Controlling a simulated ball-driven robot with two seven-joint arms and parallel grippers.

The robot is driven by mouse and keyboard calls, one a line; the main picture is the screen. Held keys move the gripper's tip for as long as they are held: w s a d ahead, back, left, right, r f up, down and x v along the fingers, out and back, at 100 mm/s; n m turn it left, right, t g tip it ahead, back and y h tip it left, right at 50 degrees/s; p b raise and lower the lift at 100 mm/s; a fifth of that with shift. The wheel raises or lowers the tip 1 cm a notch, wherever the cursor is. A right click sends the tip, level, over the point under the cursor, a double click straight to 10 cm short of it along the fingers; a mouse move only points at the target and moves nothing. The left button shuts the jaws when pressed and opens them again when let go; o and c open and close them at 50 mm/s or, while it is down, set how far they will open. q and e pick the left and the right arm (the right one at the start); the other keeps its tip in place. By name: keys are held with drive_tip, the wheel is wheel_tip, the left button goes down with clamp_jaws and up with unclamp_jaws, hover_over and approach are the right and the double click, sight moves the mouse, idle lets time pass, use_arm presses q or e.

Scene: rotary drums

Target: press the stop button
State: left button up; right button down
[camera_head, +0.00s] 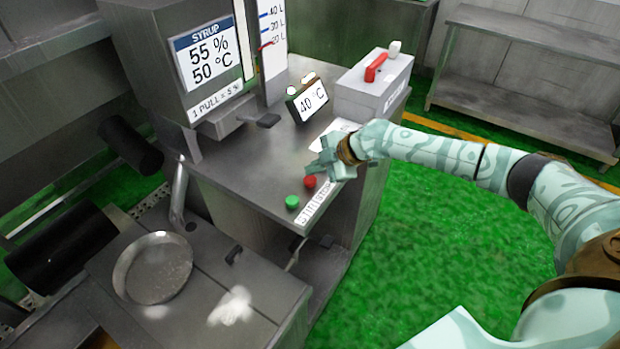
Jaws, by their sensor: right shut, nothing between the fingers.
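The red button (310,182) sits near the front edge of the steel counter, behind a white label strip (315,202) whose lettering is too small to read surely. A green button (292,202) is just to its left and nearer the front. My right gripper (312,170) is shut and empty, with its fingertips right at the red button, pointing left. I cannot tell whether the fingertips touch the button. My right arm comes in from the right. My left gripper is not in view.
A syrup machine (208,56) reading 55 % and 50 °C stands at the back left. A small 40 °C display (308,100) and a white box with a red handle (374,82) stand on the counter (240,165). A round pan (152,268) is lower left. Green floor is free at right.

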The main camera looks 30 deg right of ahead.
sight(315, 180)
idle(0.3)
drive_tip(key=shift+f+b, duration=0.4)
drive_tip(key=shift+f, duration=0.05)
drive_tip(key=shift+f+b, duration=0.5)
drive_tip(key=shift+f, duration=0.1)
idle(0.6)
drive_tip(key=shift+r, duration=0.1)
drive_tip(key=shift+r+p, duration=0.7)
drive_tip(key=shift+r, duration=0.3)
drive_tip(key=shift+r+p, duration=1.8)
drive_tip(key=shift+r, duration=0.75)
drive_tip(key=shift+f, duration=0.1)
